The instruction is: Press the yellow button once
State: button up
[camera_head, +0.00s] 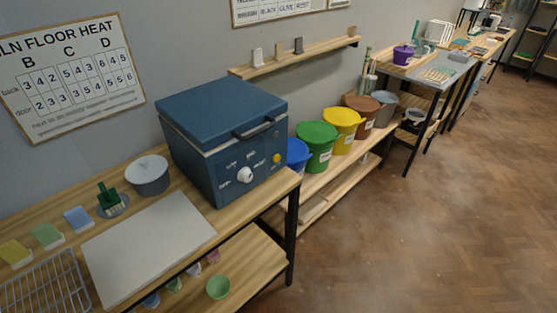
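The yellow button (277,159) is a small round knob on the front face of a blue kiln-like box (228,168). It sits near the right end of that face. A white dial (245,175) with printed labels around it is to its left. The box stands on the right end of a wooden table, and its lid with a dark handle (254,127) is closed. My gripper is not in view, and nothing covers the button.
A pale board (148,246), a grey pot (149,176), sponges and a wire rack (45,287) share the table. Coloured buckets, including a green one (318,146), stand on a low shelf to the right. The wooden floor (400,240) in front is clear.

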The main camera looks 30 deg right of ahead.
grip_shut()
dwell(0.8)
